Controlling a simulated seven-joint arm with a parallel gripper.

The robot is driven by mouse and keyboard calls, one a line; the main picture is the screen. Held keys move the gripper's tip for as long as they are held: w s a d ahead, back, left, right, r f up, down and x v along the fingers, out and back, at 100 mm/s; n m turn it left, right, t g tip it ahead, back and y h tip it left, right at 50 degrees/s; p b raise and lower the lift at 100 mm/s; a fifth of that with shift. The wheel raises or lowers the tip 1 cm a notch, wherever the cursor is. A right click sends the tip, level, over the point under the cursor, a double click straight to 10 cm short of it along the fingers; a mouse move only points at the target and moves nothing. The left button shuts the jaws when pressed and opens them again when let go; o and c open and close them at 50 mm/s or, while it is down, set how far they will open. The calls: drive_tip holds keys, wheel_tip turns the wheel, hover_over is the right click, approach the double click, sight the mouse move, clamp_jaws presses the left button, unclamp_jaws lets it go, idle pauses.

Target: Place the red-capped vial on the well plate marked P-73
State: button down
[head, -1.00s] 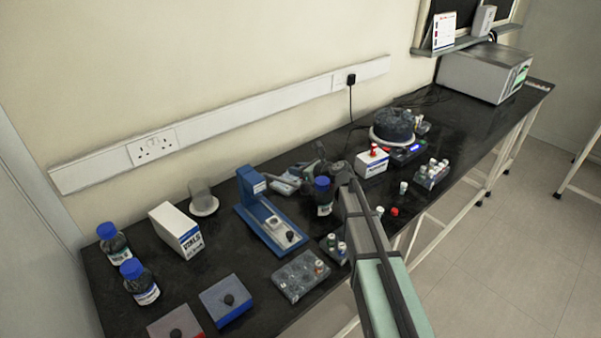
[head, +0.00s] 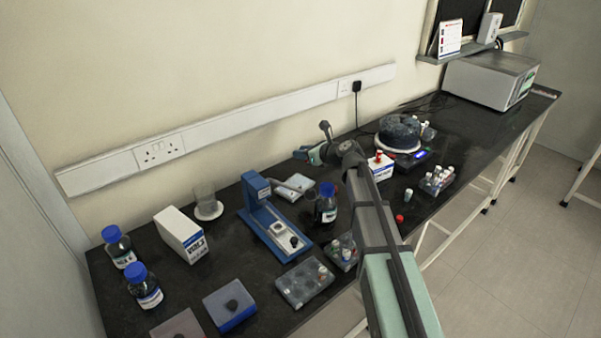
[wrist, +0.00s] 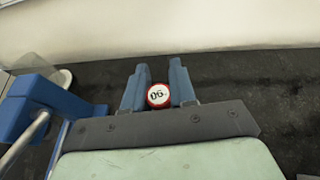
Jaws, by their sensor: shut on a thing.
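My gripper (wrist: 159,92) has blue fingers shut on a vial (wrist: 158,96) with a red-rimmed cap top. The cap has a white label with black characters, perhaps "06" or "90"; the vial's body is hidden below it. In the head view my gripper (head: 302,154) is at the back of the bench, in front of the wall; the vial cannot be made out there. A grey plate (head: 305,282) with round wells and a couple of small vials lies near the bench's front edge. Its marking is not legible, so I cannot tell whether it is P-73.
A blue stand (head: 262,215) is left of my gripper, with a blue-capped bottle (head: 326,205) nearby. A small vial rack (head: 342,252) sits by the grey plate. A red cap (head: 399,218), a white box (head: 378,172) and a round device (head: 400,133) are to the right.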

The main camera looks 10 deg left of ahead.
sight(303, 182)
drive_tip(key=shift+f, duration=4.65)
drive_tip(key=shift+f, duration=0.15)
drive_tip(key=c, duration=0.9)
unclamp_jaws()
drive_tip(key=shift+d+r, duration=0.1)
drive_tip(key=shift+r, duration=0.1)
drive_tip(key=v, duration=0.3)
drive_tip(key=shift+r, duration=0.35)
wheel_tip(303, 182, up, 5)
drive_tip(key=shift+f, duration=0.15)
drive_tip(key=shift+r, duration=0.75)
